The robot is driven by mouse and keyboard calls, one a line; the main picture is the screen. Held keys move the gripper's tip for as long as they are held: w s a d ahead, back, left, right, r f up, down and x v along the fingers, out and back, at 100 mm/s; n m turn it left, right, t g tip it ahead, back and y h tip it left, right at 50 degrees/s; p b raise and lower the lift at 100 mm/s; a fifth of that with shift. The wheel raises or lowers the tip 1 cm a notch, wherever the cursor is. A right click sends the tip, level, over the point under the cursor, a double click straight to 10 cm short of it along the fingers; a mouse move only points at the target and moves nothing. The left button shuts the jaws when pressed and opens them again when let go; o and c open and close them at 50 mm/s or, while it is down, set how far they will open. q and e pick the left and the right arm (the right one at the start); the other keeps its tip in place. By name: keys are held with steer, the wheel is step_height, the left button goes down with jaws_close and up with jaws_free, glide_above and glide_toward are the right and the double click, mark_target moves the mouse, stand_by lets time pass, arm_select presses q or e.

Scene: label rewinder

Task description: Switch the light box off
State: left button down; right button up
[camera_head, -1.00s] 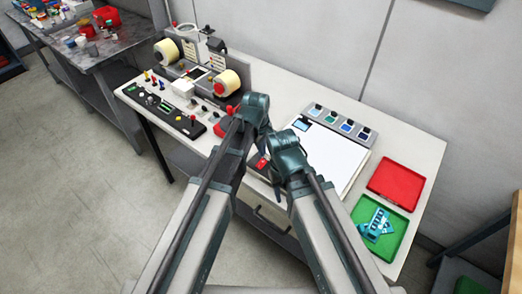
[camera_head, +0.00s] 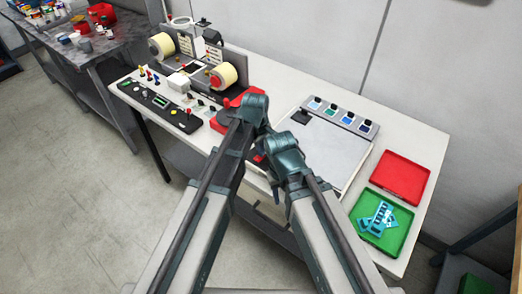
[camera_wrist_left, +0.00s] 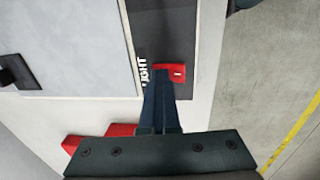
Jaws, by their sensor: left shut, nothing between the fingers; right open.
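The light box (camera_head: 330,150) lies on the bench right of my arms in the head view, and its panel is plain grey and unlit. In the left wrist view its panel (camera_wrist_left: 75,40) fills the upper left. A dark strip marked LIGHT carries a small red switch (camera_wrist_left: 178,72). My left gripper (camera_head: 256,108) is shut and empty; in the wrist view its fingertips (camera_wrist_left: 160,80) are at the switch's left side, and I cannot tell whether they touch. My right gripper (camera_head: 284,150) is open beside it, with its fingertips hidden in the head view.
A label rewinder with two rolls (camera_head: 222,76) and a control panel (camera_head: 160,104) stand to the left. A red tray (camera_head: 402,176) and a green tray (camera_head: 370,234) holding blue pieces are at the right. Colour swatches (camera_head: 345,118) line the light box's back edge.

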arm_select(q)
steer(key=shift+s+f, duration=0.1)
steer(key=shift+s, duration=0.1)
steer(key=shift+s+a, duration=0.35)
steer(key=shift+s, duration=0.05)
steer(key=shift+s+a, duration=0.1)
steer(key=shift+a, duration=0.05)
steer(key=shift+r, duration=0.25)
